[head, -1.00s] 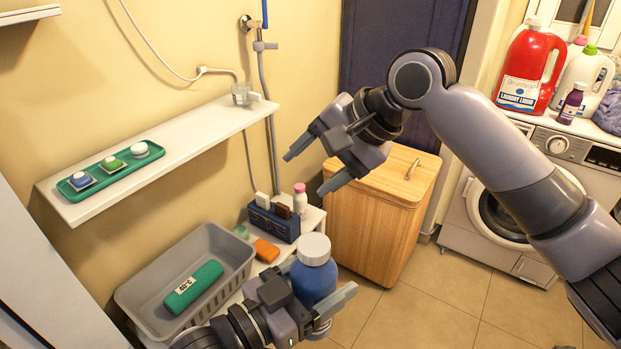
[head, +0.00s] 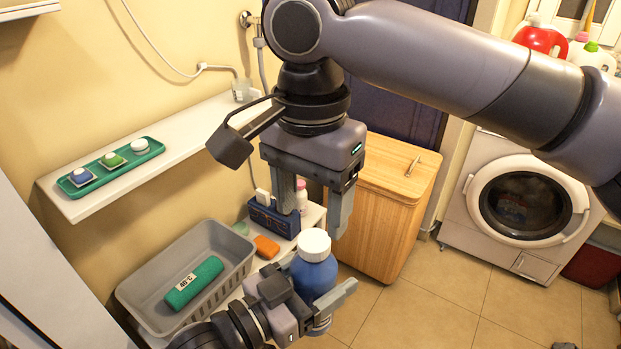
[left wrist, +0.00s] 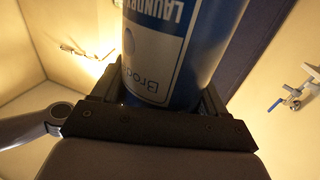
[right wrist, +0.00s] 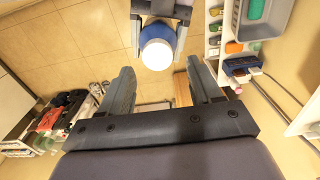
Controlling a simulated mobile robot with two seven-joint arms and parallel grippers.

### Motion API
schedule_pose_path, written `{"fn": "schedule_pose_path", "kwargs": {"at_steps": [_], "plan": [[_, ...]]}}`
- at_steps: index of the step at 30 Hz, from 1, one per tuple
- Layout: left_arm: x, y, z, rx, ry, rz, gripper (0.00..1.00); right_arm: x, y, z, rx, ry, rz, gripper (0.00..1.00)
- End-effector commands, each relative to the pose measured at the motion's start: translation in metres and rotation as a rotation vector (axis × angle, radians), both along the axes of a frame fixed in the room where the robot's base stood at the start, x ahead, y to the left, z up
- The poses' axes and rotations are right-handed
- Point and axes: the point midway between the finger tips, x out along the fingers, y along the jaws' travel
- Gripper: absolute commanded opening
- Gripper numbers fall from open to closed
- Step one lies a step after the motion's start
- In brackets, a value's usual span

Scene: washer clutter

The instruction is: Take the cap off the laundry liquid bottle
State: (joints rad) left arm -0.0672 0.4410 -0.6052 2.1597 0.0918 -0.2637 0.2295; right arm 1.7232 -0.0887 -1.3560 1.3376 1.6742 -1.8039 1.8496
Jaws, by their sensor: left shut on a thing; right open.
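The blue laundry liquid bottle (head: 314,278) has a white cap (head: 314,244), which is on it. My left gripper (head: 322,300) is shut on the bottle's body and holds it upright. In the left wrist view the bottle (left wrist: 185,45) sits between the fingers, its label upside down. My right gripper (head: 312,218) points down, open and empty, just above the cap. In the right wrist view its open fingers (right wrist: 160,70) are apart, and the cap (right wrist: 157,55) lies between and beyond the tips, not touched as far as I can see.
A grey basket (head: 238,252) with a green roll (head: 193,283) stands at left. A dark blue caddy (head: 272,216) and orange block (head: 266,247) are behind the bottle. A wooden hamper (head: 385,205) and a washer (head: 527,205) stand right. A wall shelf (head: 190,138) holds a green tray.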

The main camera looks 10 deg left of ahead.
Motion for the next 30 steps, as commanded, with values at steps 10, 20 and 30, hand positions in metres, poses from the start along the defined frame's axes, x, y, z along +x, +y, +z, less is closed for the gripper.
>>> {"fn": "schedule_pose_path", "kwargs": {"at_steps": [10,20,30], "plan": [[0.000,0.000,0.002,-0.003,-0.005,0.000,0.00,0.000,0.000,-0.042,0.001,0.001,-0.001,0.64],[0.000,0.000,0.002,-0.002,-0.004,0.000,0.00,0.000,0.000,-0.045,0.002,0.000,0.000,0.64],[-0.001,-0.001,0.002,-0.002,-0.006,-0.003,0.00,0.000,0.001,-0.045,0.008,-0.001,0.014,0.06]]}}
